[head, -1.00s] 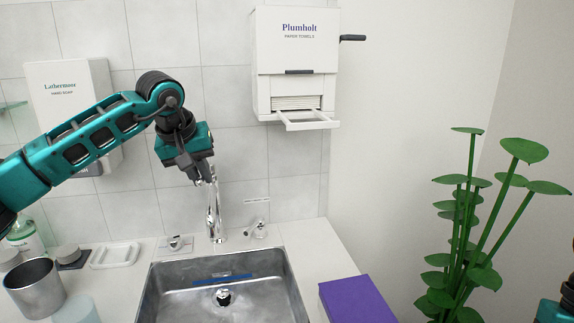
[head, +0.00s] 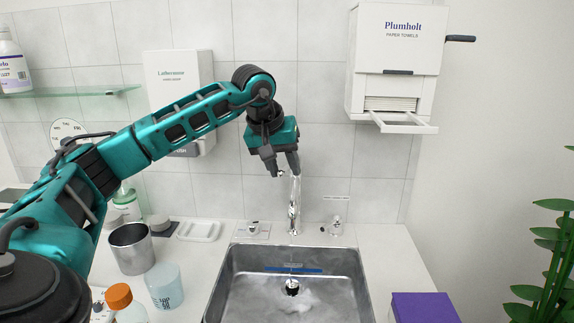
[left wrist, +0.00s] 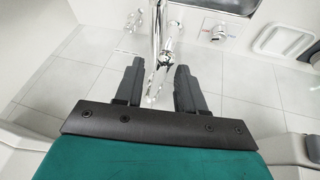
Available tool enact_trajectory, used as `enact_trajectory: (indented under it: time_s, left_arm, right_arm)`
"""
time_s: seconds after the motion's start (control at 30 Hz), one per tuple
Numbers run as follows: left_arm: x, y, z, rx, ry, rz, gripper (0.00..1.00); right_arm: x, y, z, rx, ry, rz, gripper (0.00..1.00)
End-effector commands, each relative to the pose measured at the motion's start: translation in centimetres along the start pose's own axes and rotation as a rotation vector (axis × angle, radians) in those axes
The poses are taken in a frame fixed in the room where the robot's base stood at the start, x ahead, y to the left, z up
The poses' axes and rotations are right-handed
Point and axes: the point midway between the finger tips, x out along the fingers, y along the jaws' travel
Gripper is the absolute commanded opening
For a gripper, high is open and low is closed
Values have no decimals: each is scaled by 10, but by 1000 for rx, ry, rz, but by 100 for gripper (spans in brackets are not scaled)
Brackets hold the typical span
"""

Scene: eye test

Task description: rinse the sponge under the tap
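The chrome tap (head: 294,208) stands behind the steel sink (head: 361,271). My left gripper (head: 280,170) is at the tap's top, fingers pointing down. In the left wrist view its two dark fingers (left wrist: 157,86) are apart, with the tap's chrome spout (left wrist: 164,62) showing between them; I cannot tell whether they touch it. It holds nothing visible. A whitish patch, like foam or splashing water, lies round the drain (head: 292,288); I cannot make out a stream. No sponge is recognisable. My right gripper is not in view.
A knob (head: 253,228) and a lever (head: 336,227) flank the tap. A white dish (head: 199,231), steel cup (head: 131,249), pale blue cup (head: 165,287) and orange-capped bottle (head: 120,297) stand left of the sink. A purple box (head: 424,308) is at right.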

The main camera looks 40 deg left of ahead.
Motion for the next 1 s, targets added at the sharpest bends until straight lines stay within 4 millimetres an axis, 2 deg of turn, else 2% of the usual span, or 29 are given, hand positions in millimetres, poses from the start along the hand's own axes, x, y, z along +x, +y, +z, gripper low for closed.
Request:
enact_trajectory:
  time_s: [0.17,0.4,0.6,0.8,1.0]
  left_arm:
    - [-20,0,-1,0,4,2,39]
    - [-72,1,-2,-1,5,3,39]
    - [-106,1,-1,0,2,3,39]
    - [-119,0,0,0,1,0,39]
    - [-120,0,0,0,0,0,39]
  right_arm:
    - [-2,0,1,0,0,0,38]
    - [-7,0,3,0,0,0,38]
    - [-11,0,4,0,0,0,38]
    - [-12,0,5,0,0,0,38]
    - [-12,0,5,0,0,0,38]
